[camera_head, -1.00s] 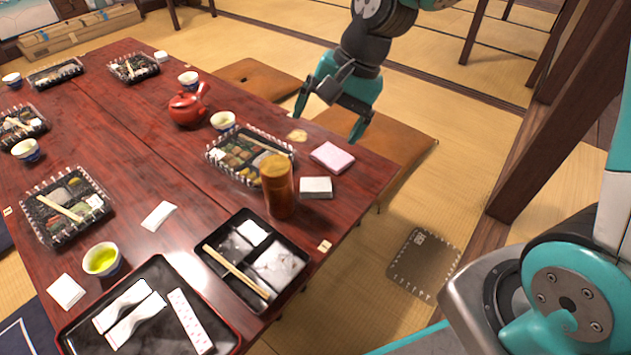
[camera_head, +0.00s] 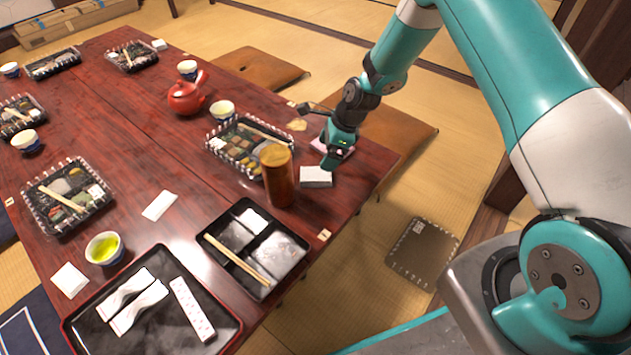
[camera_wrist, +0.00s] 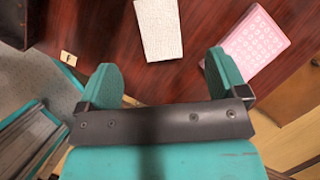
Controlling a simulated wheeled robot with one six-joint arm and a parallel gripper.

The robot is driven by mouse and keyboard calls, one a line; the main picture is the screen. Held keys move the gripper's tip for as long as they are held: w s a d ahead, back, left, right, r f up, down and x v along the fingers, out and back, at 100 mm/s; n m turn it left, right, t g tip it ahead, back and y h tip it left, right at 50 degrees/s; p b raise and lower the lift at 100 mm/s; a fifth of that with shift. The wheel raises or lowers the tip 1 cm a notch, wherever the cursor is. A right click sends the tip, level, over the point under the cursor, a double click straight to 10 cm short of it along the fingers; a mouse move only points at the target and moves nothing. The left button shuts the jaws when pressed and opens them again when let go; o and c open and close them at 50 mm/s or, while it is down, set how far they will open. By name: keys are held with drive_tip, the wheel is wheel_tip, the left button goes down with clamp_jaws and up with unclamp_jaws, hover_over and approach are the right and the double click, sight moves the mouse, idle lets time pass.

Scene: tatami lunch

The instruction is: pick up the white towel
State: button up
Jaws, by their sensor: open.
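A folded white towel (camera_head: 316,177) lies flat on the red-brown table near its right edge. In the wrist view the white towel (camera_wrist: 158,28) shows a textured face, ahead of the jaws and apart from them. My gripper (camera_head: 318,138) is above the table, just behind the towel in the head view. In the wrist view my gripper (camera_wrist: 162,72) has its fingers wide apart with nothing between them. A pink folded cloth (camera_wrist: 256,42) lies beside the towel, ahead of the right finger; my gripper partly hides it in the head view.
A tall brown canister (camera_head: 279,180) stands just left of the towel. A food tray (camera_head: 224,165) lies behind it, and a red teapot (camera_head: 185,98) stands farther back. A black divided box (camera_head: 238,290) is nearer. The table's right edge is close to the towel.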

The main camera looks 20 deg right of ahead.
sight(317, 174)
drive_tip(key=b+x, duration=0.1)
drive_tip(key=x, duration=0.2)
drive_tip(key=shift+a+f, duration=0.1)
drive_tip(key=shift+f, duration=0.2)
drive_tip(key=shift+b+x, duration=1.3)
drive_tip(key=shift+x, duration=1.15)
drive_tip(key=shift+s+d+f, duration=0.15)
drive_tip(key=shift+d+f, duration=0.05)
drive_tip(key=shift+f, duration=0.05)
drive_tip(key=c, duration=1)
